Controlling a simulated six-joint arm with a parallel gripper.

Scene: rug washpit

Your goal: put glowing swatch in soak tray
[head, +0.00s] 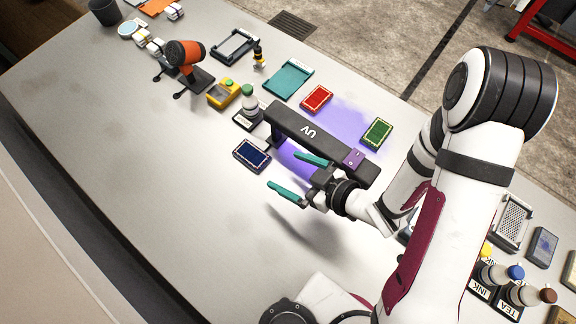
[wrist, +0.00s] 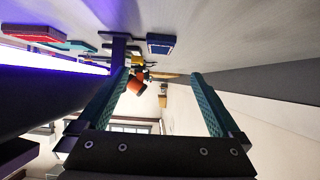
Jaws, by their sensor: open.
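Three swatches lie around the UV lamp (head: 315,140): a red one (head: 316,98), a green one (head: 377,133) and a navy one (head: 252,155). None clearly glows; which is the glowing one I cannot tell. The red swatch (wrist: 35,33) and navy swatch (wrist: 160,42) also show in the wrist view. A shallow teal tray (head: 288,79) lies beyond the red swatch; whether it is the soak tray I cannot tell. My gripper (head: 283,170) is open and empty, above the table at the near side of the lamp, right of and nearer than the navy swatch.
The dark lamp bar casts violet light on the table. A grey frame tray (head: 235,46) is farther back. Ink bottles stand at right. The table's near left is clear.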

